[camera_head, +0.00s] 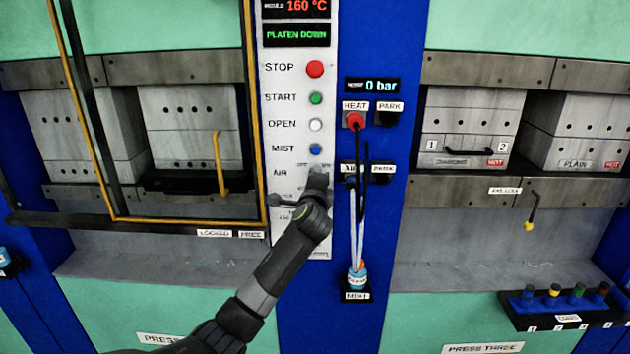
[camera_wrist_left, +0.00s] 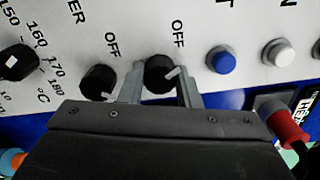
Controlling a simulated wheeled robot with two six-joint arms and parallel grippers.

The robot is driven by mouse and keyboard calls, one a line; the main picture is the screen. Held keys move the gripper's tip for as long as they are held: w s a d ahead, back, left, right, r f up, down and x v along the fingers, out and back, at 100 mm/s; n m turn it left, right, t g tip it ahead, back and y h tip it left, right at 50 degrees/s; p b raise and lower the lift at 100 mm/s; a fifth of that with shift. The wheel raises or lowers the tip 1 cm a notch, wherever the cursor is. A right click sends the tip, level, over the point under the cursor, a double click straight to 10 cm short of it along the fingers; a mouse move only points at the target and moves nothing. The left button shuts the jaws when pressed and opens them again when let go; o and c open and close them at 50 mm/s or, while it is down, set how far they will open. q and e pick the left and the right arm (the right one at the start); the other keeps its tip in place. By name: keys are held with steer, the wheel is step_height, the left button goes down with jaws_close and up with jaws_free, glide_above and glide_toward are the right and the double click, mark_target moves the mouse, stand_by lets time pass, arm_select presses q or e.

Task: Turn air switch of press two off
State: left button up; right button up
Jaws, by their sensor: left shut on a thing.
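The air switch (camera_wrist_left: 158,76) is a round black knob with a white pointer mark, beside the blue button in the left wrist view. The pointer leans to the upper right there, and an OFF label stands above the knob. My left gripper (camera_head: 318,178) is at the AIR row of the white control panel (camera_head: 297,50) in the head view and hides the knob there. In the left wrist view its fingers are on either side of the air switch, shut on it. My right gripper is not in view.
A second black knob (camera_wrist_left: 98,82) with an OFF label sits close beside the left finger. Red stop (camera_head: 315,69), green start (camera_head: 316,98), white open (camera_head: 316,125) and blue mist (camera_head: 316,149) buttons are above. A hose (camera_head: 357,225) hangs right of the panel. A yellow-edged guard frame (camera_head: 262,120) stands left.

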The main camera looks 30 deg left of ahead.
arm_select(q)
steer(key=o, duration=1)
steer(key=shift+b+v, duration=2)
steer(key=shift+v, duration=6.7)
steer(key=shift+a, duration=0.15)
